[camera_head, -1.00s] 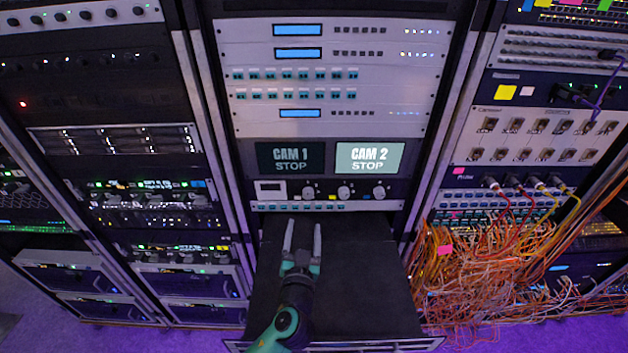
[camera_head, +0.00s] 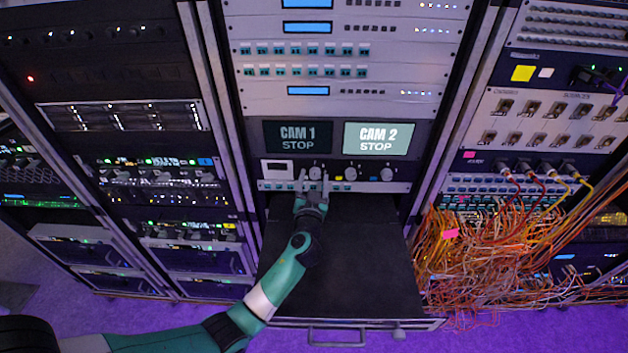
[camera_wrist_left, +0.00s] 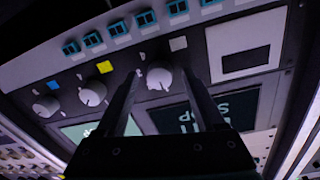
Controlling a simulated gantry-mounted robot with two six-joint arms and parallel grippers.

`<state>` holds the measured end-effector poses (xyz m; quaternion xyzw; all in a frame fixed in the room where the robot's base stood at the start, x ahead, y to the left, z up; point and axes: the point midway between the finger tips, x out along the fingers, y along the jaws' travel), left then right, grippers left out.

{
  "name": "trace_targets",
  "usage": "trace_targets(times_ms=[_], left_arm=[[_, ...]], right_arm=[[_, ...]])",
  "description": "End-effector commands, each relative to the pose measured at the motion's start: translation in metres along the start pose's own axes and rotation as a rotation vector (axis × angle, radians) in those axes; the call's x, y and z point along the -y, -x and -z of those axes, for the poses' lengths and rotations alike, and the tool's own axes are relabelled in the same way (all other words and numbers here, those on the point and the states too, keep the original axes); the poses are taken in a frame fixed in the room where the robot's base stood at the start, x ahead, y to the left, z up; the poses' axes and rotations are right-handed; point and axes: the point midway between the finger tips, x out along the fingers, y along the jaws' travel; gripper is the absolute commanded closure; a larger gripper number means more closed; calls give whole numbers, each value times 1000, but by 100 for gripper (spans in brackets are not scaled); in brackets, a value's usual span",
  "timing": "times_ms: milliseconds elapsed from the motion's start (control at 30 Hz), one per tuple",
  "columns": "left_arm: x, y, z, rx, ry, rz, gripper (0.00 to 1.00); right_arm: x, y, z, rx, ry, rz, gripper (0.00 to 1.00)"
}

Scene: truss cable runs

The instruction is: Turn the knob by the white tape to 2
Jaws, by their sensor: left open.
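A row of knobs sits on the panel below the CAM 1 and CAM 2 screens. The leftmost knob (camera_head: 315,173) in the head view is the knob by the white tape (camera_wrist_left: 178,44); it shows in the left wrist view (camera_wrist_left: 159,76) with a pale round cap. My left gripper (camera_head: 314,178) is open at this knob, one finger on each side. In the left wrist view my left gripper (camera_wrist_left: 158,82) has the knob between its fingertips; I cannot tell whether they touch. The knob's scale marks are too small to read. My right gripper is not in view.
The middle knob (camera_wrist_left: 92,93) has yellow tape (camera_wrist_left: 105,67); the far knob (camera_wrist_left: 45,106) has blue tape (camera_wrist_left: 53,85). A small display (camera_head: 277,169) sits left of the knobs. A dark pulled-out drawer (camera_head: 365,270) lies below. Tangled orange cables (camera_head: 480,260) hang at right.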

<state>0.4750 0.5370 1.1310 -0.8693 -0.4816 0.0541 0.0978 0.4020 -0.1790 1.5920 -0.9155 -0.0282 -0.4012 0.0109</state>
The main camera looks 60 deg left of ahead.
Motion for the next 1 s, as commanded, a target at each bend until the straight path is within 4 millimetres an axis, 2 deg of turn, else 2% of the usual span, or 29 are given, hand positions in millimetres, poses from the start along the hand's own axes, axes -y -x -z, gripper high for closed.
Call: trace_targets(times_ms=[100, 133, 500, 1000], left_arm=[[0, 0, 0, 0, 0, 0, 30], [0, 0, 0, 0, 0, 0, 33], [0, 1, 0, 0, 0, 0, 100], [0, 1, 0, 4, -76, -1, 100]], right_arm=[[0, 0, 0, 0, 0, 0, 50], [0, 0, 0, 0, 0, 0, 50], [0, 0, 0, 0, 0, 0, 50], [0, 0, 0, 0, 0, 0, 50]])
